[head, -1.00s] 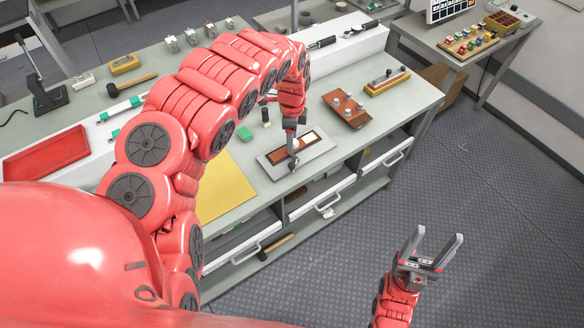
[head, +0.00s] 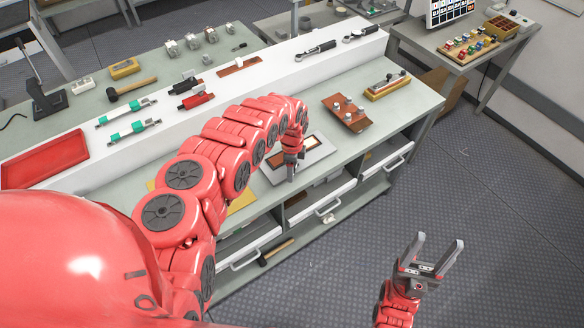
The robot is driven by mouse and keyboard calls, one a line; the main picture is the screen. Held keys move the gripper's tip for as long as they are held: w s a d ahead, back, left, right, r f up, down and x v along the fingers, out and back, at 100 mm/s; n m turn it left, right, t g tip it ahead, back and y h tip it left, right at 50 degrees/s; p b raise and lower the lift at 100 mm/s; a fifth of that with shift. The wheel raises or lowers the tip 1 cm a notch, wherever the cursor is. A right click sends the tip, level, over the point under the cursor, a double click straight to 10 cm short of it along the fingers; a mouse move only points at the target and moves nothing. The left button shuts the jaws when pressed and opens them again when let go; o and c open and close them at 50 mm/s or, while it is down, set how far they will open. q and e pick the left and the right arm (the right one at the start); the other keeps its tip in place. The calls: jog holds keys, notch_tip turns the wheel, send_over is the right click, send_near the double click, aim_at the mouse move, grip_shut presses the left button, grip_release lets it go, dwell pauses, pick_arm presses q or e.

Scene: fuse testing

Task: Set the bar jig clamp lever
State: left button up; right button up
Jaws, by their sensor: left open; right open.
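A grey plate with a brown recessed insert (head: 318,144) lies near the bench's front edge in the head view. My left gripper (head: 291,176) points down at the plate's front left part, and my arm covers much of the plate's left side. Its fingers look small and dark, and I cannot tell whether they touch anything. A wooden-based fixture with a metal bar and a knob (head: 387,88) stands at the bench's right end. I cannot tell which of these is the bar jig, and no clamp lever shows clearly. My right gripper (head: 430,258) is open and empty above the floor.
A brown board with several pale knobs (head: 347,113) lies right of the plate. A white raised shelf (head: 270,82) carries torque wrenches and green and red tools. A red tray (head: 45,160) is at left.

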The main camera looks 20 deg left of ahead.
pick_arm(q)
grip_shut()
dwell(0.4)
jog(key=n+b, duration=0.1)
jog(key=d+n+b, duration=0.1)
jog(key=n+b, duration=0.1)
jog(key=shift+w+d+f, duration=0.25)
jog(key=w+d+n+b, duration=0.1)
jog(key=n+b, duration=0.2)
jog(key=b, duration=0.1)
jog(key=w+d+n+b, duration=0.1)
jog(key=n+b, duration=0.3)
jog(key=b, duration=0.1)
jog(key=w+d+n+b, duration=0.1)
jog(key=n+b, duration=0.2)
jog(key=b, duration=0.1)
jog(key=shift+w+d+n, duration=0.25)
jog(key=shift+n, duration=0.05)
jog(key=shift+w+d+r+n+b, duration=0.1)
jog(key=shift+w+n+b, duration=0.15)
jog(key=shift+n+b, duration=0.45)
jog(key=shift+w+r+n+b, duration=0.1)
jog(key=shift+w+n+b, duration=0.1)
jog(key=shift+n+b, duration=0.45)
